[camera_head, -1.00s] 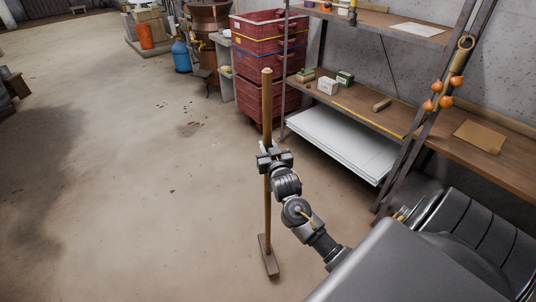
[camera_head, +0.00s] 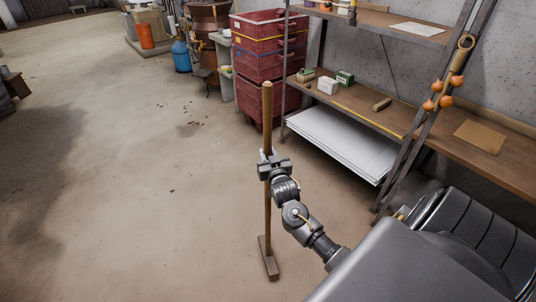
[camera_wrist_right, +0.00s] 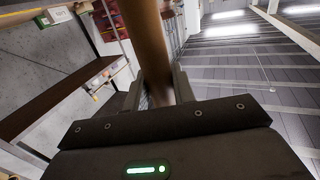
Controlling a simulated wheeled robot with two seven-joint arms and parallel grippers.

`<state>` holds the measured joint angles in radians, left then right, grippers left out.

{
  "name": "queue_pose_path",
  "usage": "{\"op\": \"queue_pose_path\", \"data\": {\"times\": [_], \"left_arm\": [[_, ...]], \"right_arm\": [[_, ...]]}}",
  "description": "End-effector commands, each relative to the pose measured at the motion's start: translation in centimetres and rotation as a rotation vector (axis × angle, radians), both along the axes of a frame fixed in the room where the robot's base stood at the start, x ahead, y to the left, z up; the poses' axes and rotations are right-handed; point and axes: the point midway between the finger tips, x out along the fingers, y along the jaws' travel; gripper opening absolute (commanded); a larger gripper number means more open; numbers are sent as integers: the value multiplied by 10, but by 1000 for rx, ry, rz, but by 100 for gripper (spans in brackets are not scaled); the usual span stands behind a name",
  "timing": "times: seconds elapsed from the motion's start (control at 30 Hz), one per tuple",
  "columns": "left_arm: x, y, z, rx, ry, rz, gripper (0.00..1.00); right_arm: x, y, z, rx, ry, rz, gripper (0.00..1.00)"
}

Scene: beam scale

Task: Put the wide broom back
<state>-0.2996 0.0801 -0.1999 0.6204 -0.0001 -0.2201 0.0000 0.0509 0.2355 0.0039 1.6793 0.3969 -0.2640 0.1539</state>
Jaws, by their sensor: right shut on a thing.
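The broom has a long brown wooden handle (camera_head: 267,118) and a wide flat head (camera_head: 268,262) at its lower end. It stands nearly upright in the middle of the head view, with the head at or close to the floor; I cannot tell if it touches. My right gripper (camera_head: 268,158) is shut around the handle at about mid-height. In the right wrist view the handle (camera_wrist_right: 147,40) runs between the two fingers, which hide part of it. My left gripper is not in view.
A metal shelf (camera_head: 350,105) with small boxes and white panels stands to the right. Stacked red crates (camera_head: 262,55) stand behind the broom. A blue gas bottle (camera_head: 181,56) and a barrel are at the back. The floor (camera_head: 130,180) to the left is clear.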

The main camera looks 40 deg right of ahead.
Motion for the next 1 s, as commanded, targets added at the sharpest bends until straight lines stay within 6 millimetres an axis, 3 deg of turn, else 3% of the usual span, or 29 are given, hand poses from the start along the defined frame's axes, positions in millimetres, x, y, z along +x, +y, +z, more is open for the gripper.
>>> {"op": "queue_pose_path", "data": {"times": [0.03,0.17,0.57,1.0], "left_arm": [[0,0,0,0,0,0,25],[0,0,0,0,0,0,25],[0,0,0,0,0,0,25],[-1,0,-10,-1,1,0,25]], "right_arm": [[0,0,-1,0,1,0,30],[0,0,-1,0,1,0,47],[-5,3,1,0,1,1,48],[-84,37,3,3,1,0,48]]}}
